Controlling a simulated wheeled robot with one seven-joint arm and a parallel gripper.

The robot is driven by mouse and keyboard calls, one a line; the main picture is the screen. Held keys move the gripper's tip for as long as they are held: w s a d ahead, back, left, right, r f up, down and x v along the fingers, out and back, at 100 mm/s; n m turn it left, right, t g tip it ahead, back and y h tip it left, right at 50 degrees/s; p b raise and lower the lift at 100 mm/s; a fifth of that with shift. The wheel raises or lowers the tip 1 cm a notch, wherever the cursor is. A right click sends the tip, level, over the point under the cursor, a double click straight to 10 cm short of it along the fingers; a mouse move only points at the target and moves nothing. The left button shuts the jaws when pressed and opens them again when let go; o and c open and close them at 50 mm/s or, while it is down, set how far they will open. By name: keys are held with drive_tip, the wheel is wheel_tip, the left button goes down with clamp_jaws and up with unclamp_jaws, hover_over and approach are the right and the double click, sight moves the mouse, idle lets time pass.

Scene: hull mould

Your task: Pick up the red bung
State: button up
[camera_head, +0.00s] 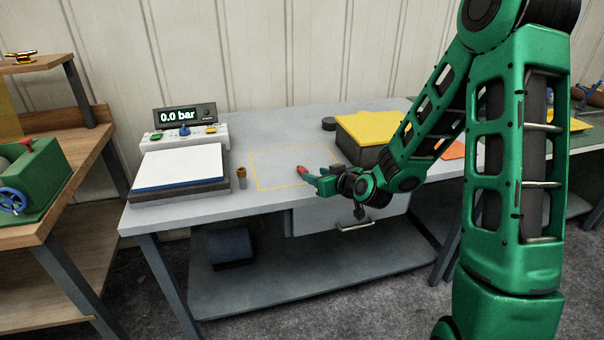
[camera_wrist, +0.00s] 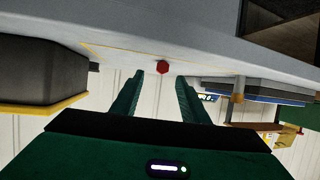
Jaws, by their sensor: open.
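The small red bung (camera_head: 302,169) stands on the grey bench, at the right part of a yellow outlined rectangle. In the wrist view the red bung (camera_wrist: 163,67) shows just past my fingertips, roughly in line with the gap between them. My gripper (camera_head: 312,179) is low over the bench, close to the bung on its right in the head view. Its two fingers, also in the wrist view (camera_wrist: 160,84), are apart with nothing between them. The bung's lower part is not clearly visible in the head view.
A dark box with a yellow top (camera_head: 368,128) stands right of the outline, near my arm. A small brown and yellow cylinder (camera_head: 241,172) stands left of it. A pad (camera_head: 180,168) and a gauge unit (camera_head: 184,117) reading 0.0 bar are further left. The outlined area is otherwise clear.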

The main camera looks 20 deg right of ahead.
sight(302, 170)
drive_tip(key=shift+a+x, duration=0.2)
drive_tip(key=shift+x, duration=2.95)
drive_tip(key=shift+s, duration=0.1)
clamp_jaws()
